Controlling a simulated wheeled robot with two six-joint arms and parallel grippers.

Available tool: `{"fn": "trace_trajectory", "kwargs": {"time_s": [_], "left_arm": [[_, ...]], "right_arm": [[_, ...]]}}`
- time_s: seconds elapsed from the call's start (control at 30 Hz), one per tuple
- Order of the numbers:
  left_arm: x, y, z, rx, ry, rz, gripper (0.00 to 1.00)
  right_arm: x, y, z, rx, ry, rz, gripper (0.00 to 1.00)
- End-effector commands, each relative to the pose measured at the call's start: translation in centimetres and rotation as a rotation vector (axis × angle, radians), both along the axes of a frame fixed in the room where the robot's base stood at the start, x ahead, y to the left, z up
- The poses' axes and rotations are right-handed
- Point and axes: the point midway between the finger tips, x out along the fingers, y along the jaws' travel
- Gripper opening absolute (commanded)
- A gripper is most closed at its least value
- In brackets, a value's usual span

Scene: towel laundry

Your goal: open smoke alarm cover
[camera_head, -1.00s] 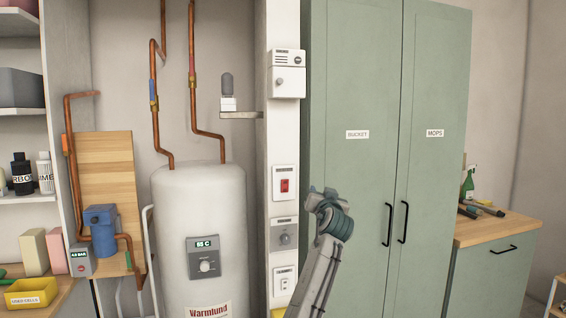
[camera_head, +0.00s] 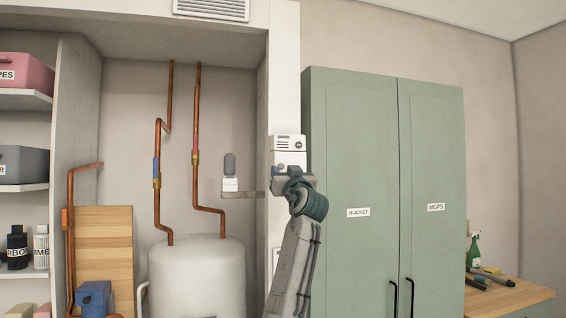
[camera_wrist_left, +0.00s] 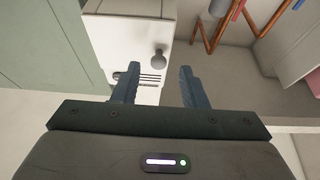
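The smoke alarm (camera_head: 288,142) is a white box with a slotted upper part, high on the white pillar. Its lower part is mostly hidden behind my left gripper (camera_head: 282,171) in the head view. In the left wrist view the alarm (camera_wrist_left: 125,45) shows turned about, with a small grey knob (camera_wrist_left: 158,56) on its cover and dark slots (camera_wrist_left: 151,80) below the knob in the picture. The left gripper (camera_wrist_left: 160,72) is open and empty, its two blue-grey fingers on either side of the knob's line. I cannot tell whether they touch the alarm. My right gripper is not in view.
A green cabinet (camera_head: 356,150) stands right of the pillar. A shelf bracket (camera_head: 240,194) with a small grey-topped device (camera_head: 229,170) is left of it. Copper pipes (camera_head: 196,130) rise above the white boiler (camera_head: 197,275). A vent (camera_head: 211,9) is overhead.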

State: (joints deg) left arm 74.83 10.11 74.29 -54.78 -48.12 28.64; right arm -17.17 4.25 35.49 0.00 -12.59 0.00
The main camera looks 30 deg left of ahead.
Motion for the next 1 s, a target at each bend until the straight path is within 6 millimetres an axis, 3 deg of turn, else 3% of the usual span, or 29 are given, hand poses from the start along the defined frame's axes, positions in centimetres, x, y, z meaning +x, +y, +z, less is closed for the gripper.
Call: {"fn": "trace_trajectory", "kwargs": {"time_s": [0.2,0.5,0.7,1.0], "left_arm": [[1.2,1.4,0.8,0.001,0.001,0.0,0.39],[1.3,1.5,0.7,0.0,0.0,-0.001,0.39],[1.3,1.5,0.7,0.0,0.0,-0.001,0.0],[1.3,1.4,0.7,-0.001,0.002,0.009,0.0]], "right_arm": [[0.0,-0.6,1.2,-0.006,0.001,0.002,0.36],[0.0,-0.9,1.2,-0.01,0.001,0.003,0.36],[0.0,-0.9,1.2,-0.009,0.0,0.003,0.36],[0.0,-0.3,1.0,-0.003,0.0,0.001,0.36]]}}
